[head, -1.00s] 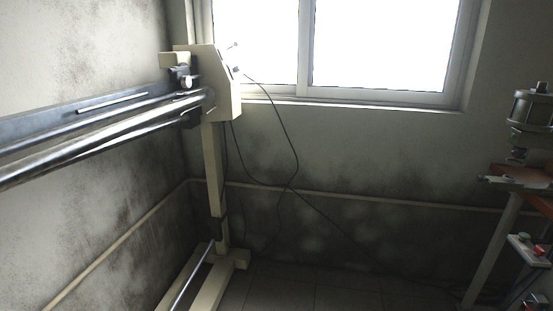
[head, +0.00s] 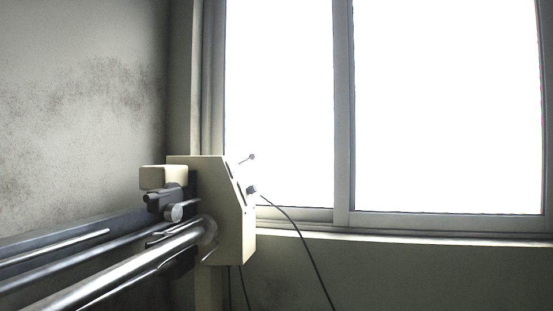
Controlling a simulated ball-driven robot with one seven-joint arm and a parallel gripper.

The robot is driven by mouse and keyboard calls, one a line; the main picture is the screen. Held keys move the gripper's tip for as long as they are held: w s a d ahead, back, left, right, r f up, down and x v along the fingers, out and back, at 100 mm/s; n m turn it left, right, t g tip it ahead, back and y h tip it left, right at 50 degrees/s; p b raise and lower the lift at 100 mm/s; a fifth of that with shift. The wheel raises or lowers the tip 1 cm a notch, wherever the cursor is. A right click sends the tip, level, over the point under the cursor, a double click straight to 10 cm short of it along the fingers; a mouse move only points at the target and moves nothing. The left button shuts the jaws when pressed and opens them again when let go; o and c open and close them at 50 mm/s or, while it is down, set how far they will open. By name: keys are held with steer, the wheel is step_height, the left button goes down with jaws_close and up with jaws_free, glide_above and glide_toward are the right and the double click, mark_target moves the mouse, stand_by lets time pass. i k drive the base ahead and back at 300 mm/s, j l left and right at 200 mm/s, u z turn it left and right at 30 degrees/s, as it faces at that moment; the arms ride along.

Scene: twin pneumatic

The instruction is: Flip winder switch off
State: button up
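The winder (head: 222,235) stands at the left of the head view. Its cream end housing has a sloped right face. A dark plug (head: 252,190) with a cable sits lower on the same face. My gripper is not in view.
Long metal rollers (head: 130,267) run from the housing to the lower left. A black cable (head: 308,246) hangs down from the plug. A large bright window (head: 345,100) with a sill fills the wall behind. The floor is out of view.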

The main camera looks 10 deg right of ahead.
mark_target(251, 157)
steer(key=i+l+u, duration=0.15)
steer(key=i, duration=0.2)
steer(key=i+l+z, duration=0.1)
steer(key=i+l, duration=0.7)
steer(key=i, duration=0.2)
steer(key=i+l+z, duration=0.15)
steer(key=i+l, duration=0.25)
steer(key=i, duration=0.1)
